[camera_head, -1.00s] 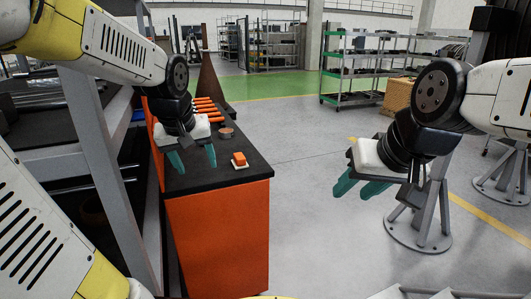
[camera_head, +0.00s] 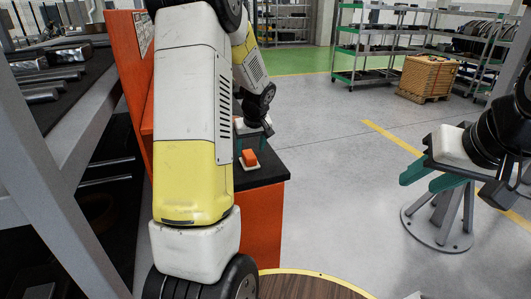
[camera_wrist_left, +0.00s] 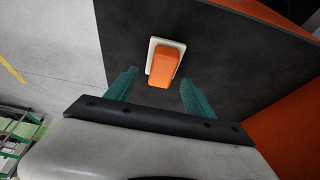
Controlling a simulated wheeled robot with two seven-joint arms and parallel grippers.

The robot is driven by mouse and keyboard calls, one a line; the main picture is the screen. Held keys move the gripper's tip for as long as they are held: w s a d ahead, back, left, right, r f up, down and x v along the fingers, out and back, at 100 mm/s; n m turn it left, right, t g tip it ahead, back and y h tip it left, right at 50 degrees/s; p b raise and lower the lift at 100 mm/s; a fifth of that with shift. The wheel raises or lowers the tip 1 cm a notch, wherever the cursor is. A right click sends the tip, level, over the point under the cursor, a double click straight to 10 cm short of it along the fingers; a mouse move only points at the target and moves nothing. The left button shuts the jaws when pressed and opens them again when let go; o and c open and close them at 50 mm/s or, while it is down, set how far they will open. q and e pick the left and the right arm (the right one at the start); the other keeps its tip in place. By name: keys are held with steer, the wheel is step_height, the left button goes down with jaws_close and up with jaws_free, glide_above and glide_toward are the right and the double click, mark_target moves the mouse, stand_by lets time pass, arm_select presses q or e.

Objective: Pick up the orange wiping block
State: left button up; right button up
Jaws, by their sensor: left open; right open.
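The orange wiping block (camera_head: 249,158) sits on a small white pad (camera_head: 242,166) on the black top of the orange cabinet. In the left wrist view the block (camera_wrist_left: 163,68) lies ahead of and between the two teal fingers of my left gripper (camera_wrist_left: 158,92), which are open and apart from it. In the head view my left arm hides much of the cabinet top; my left gripper (camera_head: 247,140) is just behind the block. My right gripper (camera_head: 425,178) is open and empty in the air at the right, over the floor.
The orange cabinet (camera_head: 262,235) has a black top (camera_head: 268,174). A grey rack (camera_head: 60,150) with dark shelves stands close on the left. A round wooden surface (camera_head: 310,287) is at the bottom.

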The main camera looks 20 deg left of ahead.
mark_target(249, 154)
arm_select(q)
steer(key=shift+x, duration=1.95)
steer(key=shift+s, duration=0.15)
jaws_close()
steer(key=shift+r, duration=1.85)
steer(key=s+d, duration=0.3)
steer(key=s, duration=0.4)
steer(key=s+d+r, duration=0.1)
steer(key=s+d, duration=0.2)
steer(key=s, duration=0.5)
steer(key=shift+r, duration=0.1)
